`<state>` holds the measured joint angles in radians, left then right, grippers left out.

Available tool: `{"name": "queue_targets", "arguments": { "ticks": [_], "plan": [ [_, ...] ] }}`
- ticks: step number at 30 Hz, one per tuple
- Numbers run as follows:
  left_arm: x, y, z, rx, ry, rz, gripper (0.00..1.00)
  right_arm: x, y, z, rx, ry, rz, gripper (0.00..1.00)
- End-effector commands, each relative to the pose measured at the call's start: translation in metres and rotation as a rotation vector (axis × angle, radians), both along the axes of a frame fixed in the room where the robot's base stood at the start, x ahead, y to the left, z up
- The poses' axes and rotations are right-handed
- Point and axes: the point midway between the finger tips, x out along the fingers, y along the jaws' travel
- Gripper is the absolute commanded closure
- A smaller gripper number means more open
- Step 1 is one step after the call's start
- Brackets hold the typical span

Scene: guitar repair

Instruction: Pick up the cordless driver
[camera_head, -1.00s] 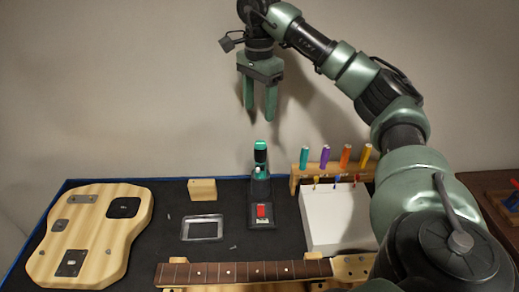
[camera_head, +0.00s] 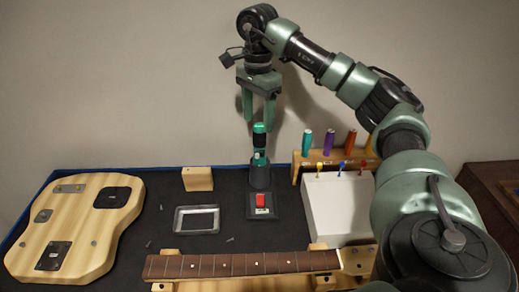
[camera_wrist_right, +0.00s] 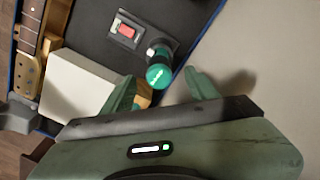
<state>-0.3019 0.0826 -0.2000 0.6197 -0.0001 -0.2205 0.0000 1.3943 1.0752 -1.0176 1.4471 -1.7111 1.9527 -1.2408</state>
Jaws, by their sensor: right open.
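The cordless driver (camera_head: 259,141), teal and black, stands upright in a black dock (camera_head: 262,212) with a red part at its front. In the right wrist view the driver (camera_wrist_right: 158,75) shows its round teal end up close. My right gripper (camera_head: 259,113) points down just above the driver, its fingertips about level with the driver's top. It is open and empty. In the right wrist view its two fingers (camera_wrist_right: 157,80) lie on either side of the teal end, with space between. I cannot tell contact. My left gripper is not in view.
A screwdriver rack (camera_head: 300,170) and a white box (camera_head: 333,215) stand close right of the dock. A wood block (camera_head: 197,179), a metal-framed tray (camera_head: 197,220) and a guitar body (camera_head: 70,215) lie left. A guitar neck (camera_head: 240,264) lies in front. Small screws lie loose on the dark mat.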

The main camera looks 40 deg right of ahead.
Motion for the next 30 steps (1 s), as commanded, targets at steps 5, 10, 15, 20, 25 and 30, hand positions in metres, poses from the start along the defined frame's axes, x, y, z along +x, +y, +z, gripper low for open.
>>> {"name": "queue_targets", "arguments": {
  "ticks": [5, 10, 15, 20, 25, 30],
  "plan": [
    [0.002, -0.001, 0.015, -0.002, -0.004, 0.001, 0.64, -0.003, -0.003, -0.023, -0.002, 0.005, -0.001, 0.41],
    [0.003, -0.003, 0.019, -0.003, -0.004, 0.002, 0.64, -0.003, -0.003, -0.045, -0.001, 0.002, 0.0, 0.41],
    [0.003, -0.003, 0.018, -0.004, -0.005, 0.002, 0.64, -0.002, -0.003, -0.051, -0.001, -0.001, 0.0, 0.41],
    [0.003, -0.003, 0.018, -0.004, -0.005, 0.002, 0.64, -0.002, -0.003, -0.05, -0.001, -0.001, 0.0, 0.52],
    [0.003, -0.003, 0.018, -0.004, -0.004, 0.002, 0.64, -0.002, -0.003, -0.05, -0.001, -0.001, 0.0, 0.99],
    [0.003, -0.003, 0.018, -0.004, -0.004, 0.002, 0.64, -0.002, -0.003, -0.049, 0.0, -0.002, 0.0, 1.0]
  ]
}}
